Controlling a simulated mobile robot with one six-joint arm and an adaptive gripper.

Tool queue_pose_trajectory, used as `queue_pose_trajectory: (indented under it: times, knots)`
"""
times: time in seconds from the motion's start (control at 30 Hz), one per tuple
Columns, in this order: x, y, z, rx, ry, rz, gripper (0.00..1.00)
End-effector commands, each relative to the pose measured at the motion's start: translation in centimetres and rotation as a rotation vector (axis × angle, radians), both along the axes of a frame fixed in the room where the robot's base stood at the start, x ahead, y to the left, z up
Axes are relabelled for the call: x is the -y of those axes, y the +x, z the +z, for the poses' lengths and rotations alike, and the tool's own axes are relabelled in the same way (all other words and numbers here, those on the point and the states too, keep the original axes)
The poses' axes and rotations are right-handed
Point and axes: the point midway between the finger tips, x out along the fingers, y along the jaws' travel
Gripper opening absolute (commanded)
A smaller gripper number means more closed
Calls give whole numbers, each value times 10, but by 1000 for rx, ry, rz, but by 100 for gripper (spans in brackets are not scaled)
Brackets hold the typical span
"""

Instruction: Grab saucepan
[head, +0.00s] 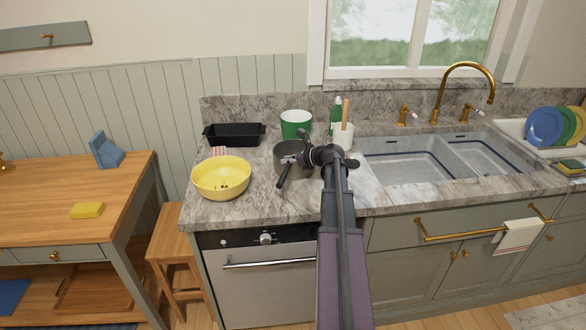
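A grey saucepan (284,150) stands on the marble counter, left of the sink, in the head view. A dark handle (285,173) points from it towards the front edge of the counter. My arm reaches up from the bottom of the view, and my gripper (297,159) is at the saucepan's right front side, overlapping its rim in the picture. The gripper is small and dark here. I cannot tell whether its fingers are open or shut, or whether they touch the saucepan. The arm and gripper hide the pan's right part.
A yellow bowl (221,190) stands left of the saucepan. A black baking dish (234,141), a green pot (296,115) and a white utensil holder (343,137) stand behind and beside it. The sink (408,180) is to the right. A wooden table (50,183) stands far left.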

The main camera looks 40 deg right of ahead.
Motion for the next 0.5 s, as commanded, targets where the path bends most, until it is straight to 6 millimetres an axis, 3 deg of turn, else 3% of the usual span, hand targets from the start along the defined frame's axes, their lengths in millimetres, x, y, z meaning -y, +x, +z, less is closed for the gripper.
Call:
queue_pose_trajectory:
  times: [0.13,0.5]
  knots:
    - [-4,8,-4,0,0,1,22]
    - [-4,9,-4,0,0,0,22]
